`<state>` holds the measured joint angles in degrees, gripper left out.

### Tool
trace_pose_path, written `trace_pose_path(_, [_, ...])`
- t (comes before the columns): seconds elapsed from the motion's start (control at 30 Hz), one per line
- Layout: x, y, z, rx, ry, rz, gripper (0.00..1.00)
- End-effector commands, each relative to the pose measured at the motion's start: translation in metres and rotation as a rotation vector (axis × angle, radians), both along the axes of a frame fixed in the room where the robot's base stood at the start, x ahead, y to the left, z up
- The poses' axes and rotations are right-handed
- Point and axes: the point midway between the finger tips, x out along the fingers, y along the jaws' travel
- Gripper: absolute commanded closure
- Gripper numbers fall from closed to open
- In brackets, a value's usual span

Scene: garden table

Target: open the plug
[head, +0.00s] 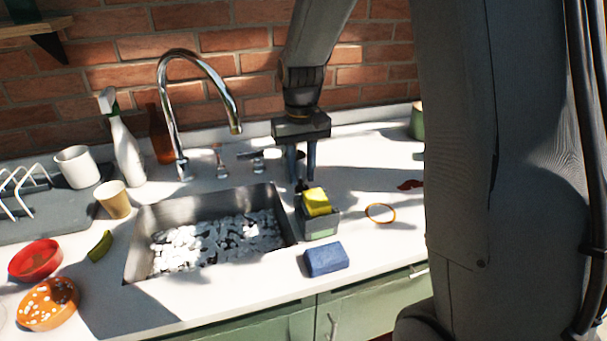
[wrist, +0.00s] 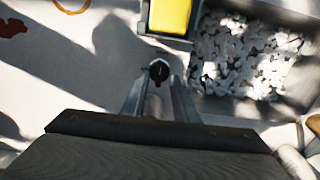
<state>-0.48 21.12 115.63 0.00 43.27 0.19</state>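A small dark knob (head: 300,186) stands on the counter by the right rim of the sink, behind the sponge holder. In the wrist view the knob (wrist: 159,71) is round and black with a pale mark. My gripper (head: 301,178) points down over it, with its two fingers apart, one on each side of the knob. In the wrist view my gripper (wrist: 160,88) shows a gap between the fingers, and the knob lies at their tips. I cannot tell whether either finger touches it. The sink (head: 278,205) holds white, foam-like lumps; no drain plug is visible.
A grey holder (head: 320,224) with a yellow sponge (head: 316,202) stands close in front of the knob. A blue sponge (head: 326,259) and an orange ring (head: 380,213) lie nearby. The chrome faucet (head: 170,110) and its handles (head: 257,163) stand behind the sink.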

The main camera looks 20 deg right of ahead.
Motion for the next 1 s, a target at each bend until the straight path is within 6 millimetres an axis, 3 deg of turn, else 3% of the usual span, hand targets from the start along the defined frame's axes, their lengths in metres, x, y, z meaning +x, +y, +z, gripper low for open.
trace_pose_path(0.2, [0.000,-0.001,-0.016,0.000,0.000,-0.003,0.73])
trace_pose_path(0.47, [0.000,-0.002,-0.017,0.000,0.000,-0.004,0.73])
trace_pose_path(0.63, [0.000,-0.003,-0.017,0.000,0.000,-0.005,1.00])
trace_pose_path(1.0, [0.000,-0.004,-0.016,-0.001,0.000,0.026,1.00])
